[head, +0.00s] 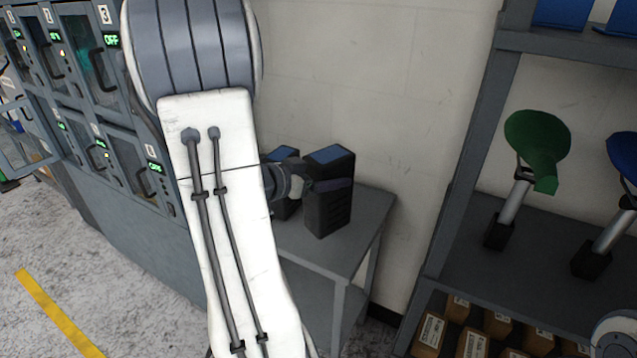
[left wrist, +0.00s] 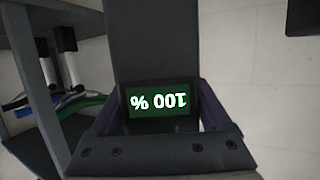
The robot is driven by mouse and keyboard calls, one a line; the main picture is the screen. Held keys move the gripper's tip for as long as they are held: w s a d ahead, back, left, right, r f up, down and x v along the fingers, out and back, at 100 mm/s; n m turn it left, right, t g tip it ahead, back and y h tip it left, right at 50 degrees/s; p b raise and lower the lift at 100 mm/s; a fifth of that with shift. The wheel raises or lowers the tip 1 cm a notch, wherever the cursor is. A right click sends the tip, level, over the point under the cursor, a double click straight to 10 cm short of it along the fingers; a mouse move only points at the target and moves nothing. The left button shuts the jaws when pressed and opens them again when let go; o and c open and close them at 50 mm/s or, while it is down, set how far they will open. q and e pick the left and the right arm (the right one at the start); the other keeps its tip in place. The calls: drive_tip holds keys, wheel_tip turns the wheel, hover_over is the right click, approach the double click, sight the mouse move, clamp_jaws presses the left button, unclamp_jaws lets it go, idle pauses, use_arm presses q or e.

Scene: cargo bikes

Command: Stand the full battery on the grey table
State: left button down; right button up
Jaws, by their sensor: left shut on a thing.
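The full battery is a dark block with a blue top (head: 328,208). It is upright at the grey table (head: 345,262); whether its base touches the top is hard to tell. My left gripper (head: 335,185) is shut around its upper part. In the left wrist view the battery (left wrist: 153,45) fills the middle between the fingers of the left gripper (left wrist: 157,112), and its green display reads 100 %, upside down. A second dark battery with a blue top (head: 284,156) stands just behind and to the left, partly hidden by my arm. My right gripper is not in view.
A grey charging cabinet (head: 122,125) with numbered doors and green OFF displays stands at the left; one lower door (head: 28,145) hangs open. A shelf (head: 480,255) at the right holds a green saddle (head: 537,140), a blue saddle and cardboard boxes. The table's front right is bare.

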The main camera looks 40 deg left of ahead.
use_arm(q)
drive_tip(key=w+a+f, duration=0.3)
drive_tip(key=w+f, duration=0.5)
drive_tip(key=f, duration=0.1)
drive_tip(key=shift+a+b, duration=0.35)
drive_tip(key=shift+a, duration=0.05)
drive_tip(key=shift+f, duration=0.1)
unclamp_jaws()
drive_tip(key=shift+f, duration=0.15)
